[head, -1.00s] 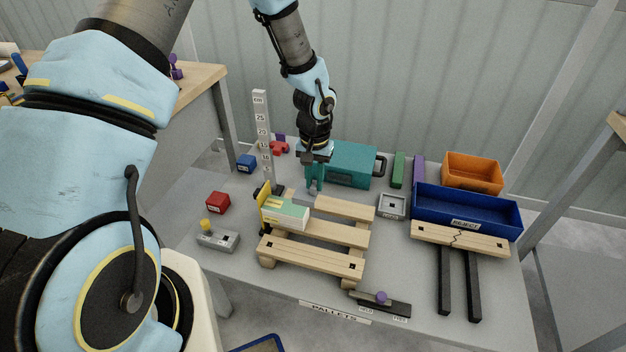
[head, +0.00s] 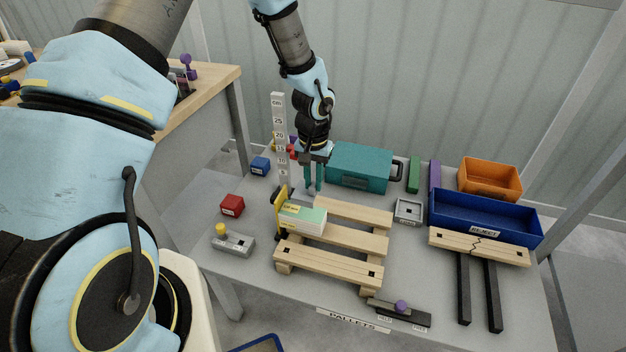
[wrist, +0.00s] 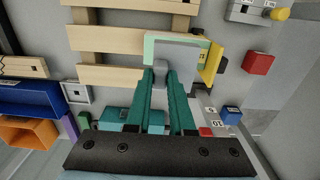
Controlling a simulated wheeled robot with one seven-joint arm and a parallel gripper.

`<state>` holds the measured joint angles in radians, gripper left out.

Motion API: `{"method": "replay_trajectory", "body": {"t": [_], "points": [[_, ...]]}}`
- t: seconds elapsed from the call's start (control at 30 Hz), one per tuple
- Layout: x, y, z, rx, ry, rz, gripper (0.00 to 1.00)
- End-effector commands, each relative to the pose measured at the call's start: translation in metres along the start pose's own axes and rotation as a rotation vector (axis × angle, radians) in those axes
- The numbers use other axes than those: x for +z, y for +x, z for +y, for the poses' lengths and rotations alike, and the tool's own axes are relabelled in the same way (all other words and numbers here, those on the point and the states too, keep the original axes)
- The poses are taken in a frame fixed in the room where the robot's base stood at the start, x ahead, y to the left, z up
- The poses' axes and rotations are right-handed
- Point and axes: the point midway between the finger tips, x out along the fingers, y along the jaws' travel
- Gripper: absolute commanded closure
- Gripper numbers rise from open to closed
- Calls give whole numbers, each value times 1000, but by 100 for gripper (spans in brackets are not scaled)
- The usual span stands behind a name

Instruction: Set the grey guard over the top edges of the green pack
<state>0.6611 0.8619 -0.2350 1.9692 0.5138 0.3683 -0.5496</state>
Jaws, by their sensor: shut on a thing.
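The green pack (head: 306,222), pale green on top with white sides, lies on the wooden pallet (head: 345,238) at its left end. It also shows in the wrist view (wrist: 149,48). My gripper (head: 314,190) points down just behind the pack, its teal fingers shut on a small grip of the grey guard (wrist: 177,53). In the wrist view the guard covers much of the pack. In the head view the guard (head: 300,198) shows only in part at the pack's far side. I cannot tell whether it touches the pack.
A yellow upright plate (head: 281,208) stands at the pack's left end. A tall numbered post (head: 280,140) rises close to my gripper's left. A teal case (head: 360,167) stands behind right. A blue bin (head: 485,218) and an orange bin (head: 490,180) are further right.

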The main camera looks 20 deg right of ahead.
Motion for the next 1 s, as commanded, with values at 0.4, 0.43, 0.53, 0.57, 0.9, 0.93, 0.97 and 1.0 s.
{"method": "replay_trajectory", "body": {"t": [0.4, 0.43, 0.53, 0.57, 0.9, 0.93, 0.97, 1.0], "points": [[0, 41, 0, 0, 0, 0, 100], [0, 43, 0, 0, 0, 0, 100], [0, 48, 0, 0, 0, 1, 100], [0, 48, 0, 0, 0, 1, 100], [0, 49, 0, 0, 0, 0, 100], [0, 49, 0, 0, 0, 0, 100], [0, 49, 0, 0, 0, 0, 100], [0, 49, 0, 0, 0, 0, 100]]}}
